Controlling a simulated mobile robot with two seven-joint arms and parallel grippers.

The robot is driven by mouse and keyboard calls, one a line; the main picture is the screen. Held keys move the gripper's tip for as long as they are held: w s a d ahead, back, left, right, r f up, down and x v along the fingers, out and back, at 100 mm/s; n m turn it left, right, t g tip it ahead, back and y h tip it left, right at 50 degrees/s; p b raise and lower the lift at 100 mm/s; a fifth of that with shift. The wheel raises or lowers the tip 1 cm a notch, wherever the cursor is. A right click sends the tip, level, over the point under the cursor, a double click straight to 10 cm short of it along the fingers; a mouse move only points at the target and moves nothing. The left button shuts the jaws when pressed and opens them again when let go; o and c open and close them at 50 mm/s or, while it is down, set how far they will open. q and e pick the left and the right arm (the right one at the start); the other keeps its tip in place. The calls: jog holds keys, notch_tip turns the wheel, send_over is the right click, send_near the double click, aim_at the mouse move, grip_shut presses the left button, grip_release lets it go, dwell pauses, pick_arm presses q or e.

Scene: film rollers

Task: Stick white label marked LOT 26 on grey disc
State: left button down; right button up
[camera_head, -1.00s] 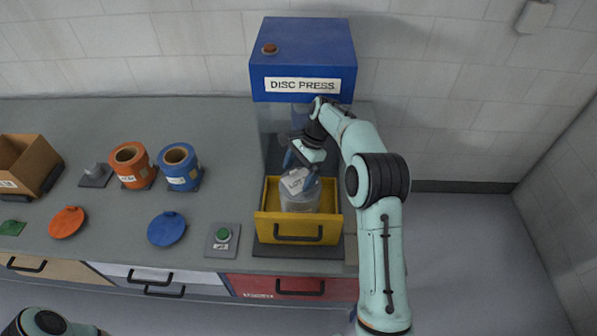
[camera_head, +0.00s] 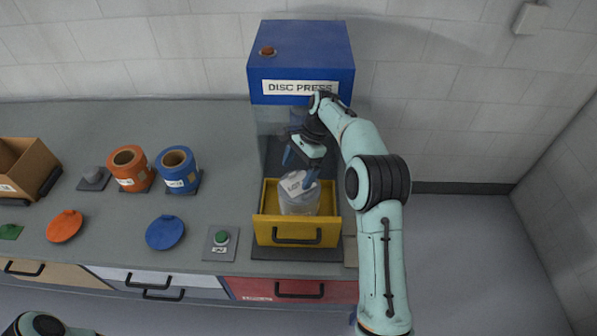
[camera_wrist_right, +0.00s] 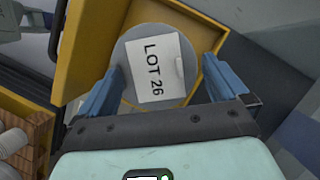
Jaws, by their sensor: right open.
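The white label (camera_wrist_right: 153,70) marked LOT 26 lies flat on the grey disc (camera_wrist_right: 128,50) in the right wrist view, with a little of its corner over the disc's edge region. In the head view the label (camera_head: 296,183) shows on top of the grey disc (camera_head: 299,203), which sits in the yellow drawer (camera_head: 270,228) of the disc press. My right gripper (camera_head: 300,165) is above the disc, its blue fingers apart; in the wrist view the fingers (camera_wrist_right: 165,88) stand either side of the label. My left gripper is outside the head view; only part of that arm shows at lower left.
The blue disc press (camera_head: 300,60) stands behind the drawer. Orange roller (camera_head: 131,168), blue roller (camera_head: 180,170), orange disc (camera_head: 65,226), blue disc (camera_head: 165,233) and a cardboard box (camera_head: 25,170) stand further left.

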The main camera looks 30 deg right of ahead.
jog(key=shift+r, duration=2.25)
